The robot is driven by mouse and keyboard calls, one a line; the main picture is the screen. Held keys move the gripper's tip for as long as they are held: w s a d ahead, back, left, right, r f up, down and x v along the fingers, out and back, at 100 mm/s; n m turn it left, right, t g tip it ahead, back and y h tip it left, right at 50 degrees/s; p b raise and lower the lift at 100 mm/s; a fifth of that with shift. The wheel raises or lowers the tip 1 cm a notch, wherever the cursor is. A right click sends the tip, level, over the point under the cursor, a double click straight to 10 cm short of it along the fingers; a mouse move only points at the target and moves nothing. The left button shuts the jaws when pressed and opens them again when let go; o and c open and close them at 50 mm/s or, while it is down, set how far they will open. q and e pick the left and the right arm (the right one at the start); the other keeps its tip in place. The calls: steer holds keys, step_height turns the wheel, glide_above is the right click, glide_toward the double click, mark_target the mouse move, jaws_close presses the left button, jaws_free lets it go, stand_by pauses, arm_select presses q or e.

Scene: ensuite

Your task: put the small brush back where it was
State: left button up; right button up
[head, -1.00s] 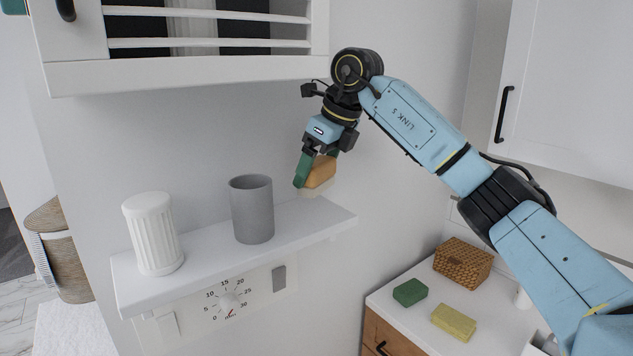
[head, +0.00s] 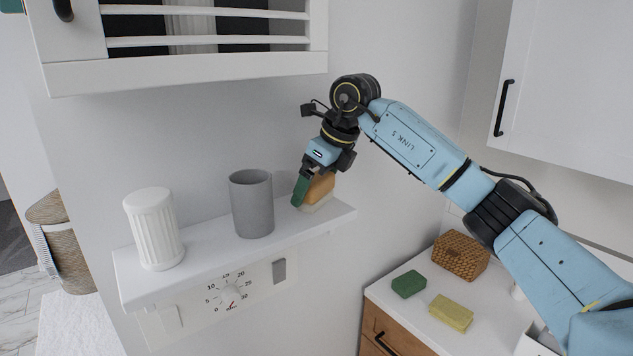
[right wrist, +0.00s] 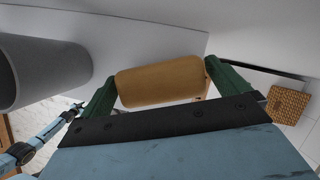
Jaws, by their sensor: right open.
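The small brush (head: 321,187) has an orange-brown wooden back and pale bristles below. It stands bristles down at the right end of the white wall shelf (head: 203,242), right of the grey cup (head: 252,207). My right gripper (head: 311,189) is open around the brush, with its green fingers on either side. In the right wrist view the wooden back of the brush (right wrist: 160,82) lies between the two fingers. The far finger is mostly hidden in the head view. My left gripper does not show.
A white fluted tumbler (head: 153,229) stands at the shelf's left end. A slatted cabinet (head: 190,75) hangs above. Below right, a counter holds a green sponge (head: 408,284), a yellow sponge (head: 451,313) and a wicker box (head: 461,256). A dial timer (head: 230,294) is under the shelf.

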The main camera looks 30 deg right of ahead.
steer(key=b+v, duration=0.1)
steer(key=v, duration=1.1)
steer(key=shift+s, duration=0.1)
stand_by(0.9)
